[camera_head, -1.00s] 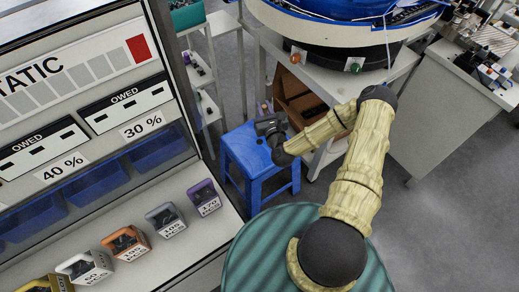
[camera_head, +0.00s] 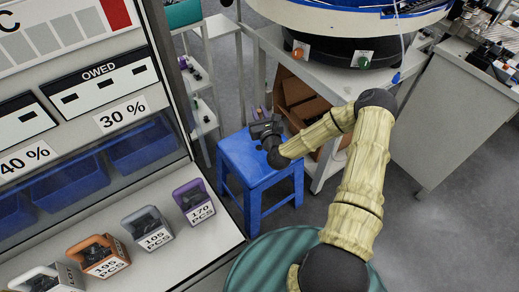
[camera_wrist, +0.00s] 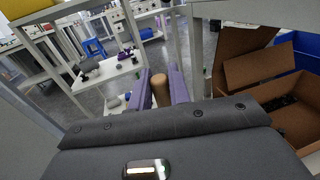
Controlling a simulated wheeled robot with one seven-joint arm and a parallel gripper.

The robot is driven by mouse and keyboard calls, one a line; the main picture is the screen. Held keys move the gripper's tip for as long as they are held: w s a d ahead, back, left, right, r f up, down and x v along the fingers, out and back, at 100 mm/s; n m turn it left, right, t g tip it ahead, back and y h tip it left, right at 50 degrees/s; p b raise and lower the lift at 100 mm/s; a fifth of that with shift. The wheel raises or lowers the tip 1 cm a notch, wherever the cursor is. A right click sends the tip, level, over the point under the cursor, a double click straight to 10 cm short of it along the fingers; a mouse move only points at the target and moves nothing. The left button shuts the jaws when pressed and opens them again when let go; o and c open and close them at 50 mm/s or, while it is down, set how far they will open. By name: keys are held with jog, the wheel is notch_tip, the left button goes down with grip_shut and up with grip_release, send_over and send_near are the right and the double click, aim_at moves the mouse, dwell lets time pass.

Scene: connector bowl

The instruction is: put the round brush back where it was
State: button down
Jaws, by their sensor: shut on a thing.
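My gripper (camera_head: 262,114) reaches out above the back part of the blue stool (camera_head: 243,163) in the head view. In the wrist view my gripper (camera_wrist: 161,90) has two purple fingers shut on a brown, rounded cylinder, which I take to be the round brush (camera_wrist: 160,92). Only the brown end of it shows; its bristles cannot be made out. In the head view the brush is too small to tell apart from the gripper.
A white shelf rack (camera_head: 207,45) with small items stands behind the stool. A brown cardboard box (camera_head: 297,98) sits under the white table (camera_head: 335,73) with the round machine. Labelled part boxes (camera_head: 194,203) line the cabinet at left. Grey floor (camera_head: 460,225) is free at right.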

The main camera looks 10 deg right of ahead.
jog(key=shift+f+b, duration=0.7)
jog(key=shift+f, duration=2.45)
jog(key=shift+a+f, duration=0.1)
jog(key=shift+f, duration=0.2)
jog(key=shift+f+b, duration=0.45)
jog(key=shift+f, duration=1.1)
jog(key=shift+f, duration=0.15)
jog(key=c, duration=1.3)
grip_release()
